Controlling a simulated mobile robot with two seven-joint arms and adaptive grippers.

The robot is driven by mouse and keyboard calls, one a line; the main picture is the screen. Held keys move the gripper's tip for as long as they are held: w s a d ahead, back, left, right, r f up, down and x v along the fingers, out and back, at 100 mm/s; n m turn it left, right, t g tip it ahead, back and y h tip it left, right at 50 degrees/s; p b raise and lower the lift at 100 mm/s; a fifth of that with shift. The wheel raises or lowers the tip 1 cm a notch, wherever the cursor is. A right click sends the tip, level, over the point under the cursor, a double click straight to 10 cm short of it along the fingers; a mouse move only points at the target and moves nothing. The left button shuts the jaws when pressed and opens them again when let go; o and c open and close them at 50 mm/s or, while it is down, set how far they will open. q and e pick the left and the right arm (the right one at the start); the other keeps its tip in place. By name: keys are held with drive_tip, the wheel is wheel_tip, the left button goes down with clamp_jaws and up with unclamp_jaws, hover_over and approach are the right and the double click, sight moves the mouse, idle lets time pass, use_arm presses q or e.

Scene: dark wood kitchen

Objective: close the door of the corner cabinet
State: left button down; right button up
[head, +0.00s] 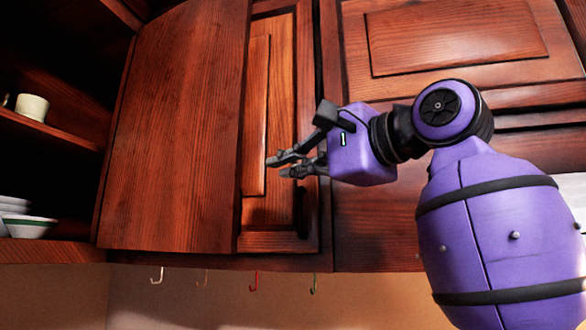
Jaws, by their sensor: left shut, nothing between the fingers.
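The corner cabinet door (283,110) is a narrow reddish wood door with a raised panel, in the middle of the head view. A dark handle (302,213) sits low near its right edge. A dark line runs along that edge; I cannot tell whether the door is flush with its frame. My left gripper (277,167) is shut and empty, its dark fingers pointing left in front of the door's lower half. I cannot tell whether the fingertips touch the door. My right gripper is not in view.
A plain wood panel (180,130) stands just left of the door. Open shelves at far left hold a white cup (32,107) and stacked bowls (28,226). Another cabinet door (455,40) is at upper right. Several hooks (254,281) hang below the cabinets.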

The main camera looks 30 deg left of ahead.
use_arm(q)
drive_tip(key=p+x, duration=0.1)
drive_tip(key=x, duration=0.6)
drive_tip(key=shift+a, duration=0.35)
